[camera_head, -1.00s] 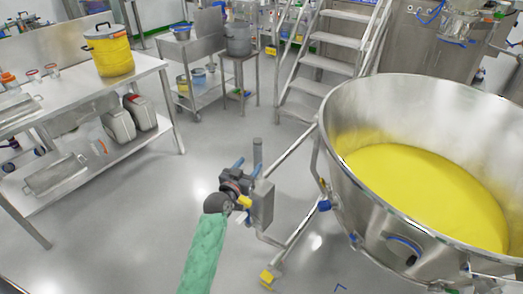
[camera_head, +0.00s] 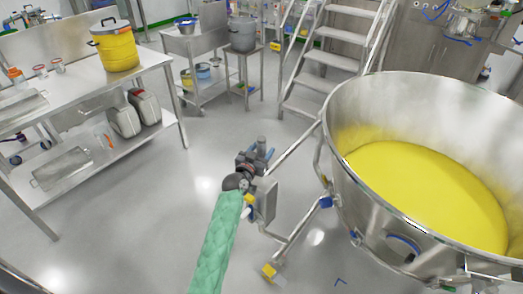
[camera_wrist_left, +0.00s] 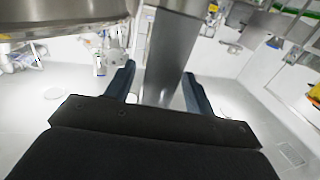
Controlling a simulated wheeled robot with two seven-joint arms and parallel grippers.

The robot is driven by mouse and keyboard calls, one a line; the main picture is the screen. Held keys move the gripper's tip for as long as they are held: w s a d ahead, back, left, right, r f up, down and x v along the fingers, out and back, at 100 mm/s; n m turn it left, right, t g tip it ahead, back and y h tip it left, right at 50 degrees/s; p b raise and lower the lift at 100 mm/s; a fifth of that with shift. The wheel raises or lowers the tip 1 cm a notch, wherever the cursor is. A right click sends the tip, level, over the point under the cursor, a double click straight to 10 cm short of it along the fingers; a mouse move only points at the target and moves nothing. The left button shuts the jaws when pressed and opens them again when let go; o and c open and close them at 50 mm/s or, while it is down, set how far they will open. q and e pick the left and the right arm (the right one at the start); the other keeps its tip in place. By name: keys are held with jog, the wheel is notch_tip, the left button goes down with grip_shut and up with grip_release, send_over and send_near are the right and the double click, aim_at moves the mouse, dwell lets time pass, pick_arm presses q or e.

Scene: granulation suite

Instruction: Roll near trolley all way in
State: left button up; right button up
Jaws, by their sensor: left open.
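The near trolley is a large steel bowl (camera_head: 350,190) of yellow powder (camera_head: 425,190) on a low frame at the right. A tubular frame rail with a yellow foot (camera_head: 270,271) and a grey box (camera_head: 266,200) sticks out on its left side. My left gripper (camera_head: 260,153) is open at the upright post beside the box, its blue fingers around the post's top in the head view. In the left wrist view, a steel upright (camera_wrist_left: 172,60) shows between the open fingers (camera_wrist_left: 159,80); contact cannot be told. The bowl's underside (camera_wrist_left: 60,14) is at upper left. My right gripper is not in view.
A steel bench (camera_head: 95,95) with a yellow pot (camera_head: 118,50) stands at the left. Steel steps (camera_head: 335,60) rise behind the trolley. A small cart (camera_head: 205,80) and a grey pot (camera_head: 242,35) on a stand are at the back. The floor between is clear.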

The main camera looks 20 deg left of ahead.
pick_arm(q)
jog(key=shift+w, duration=0.1)
grip_shut()
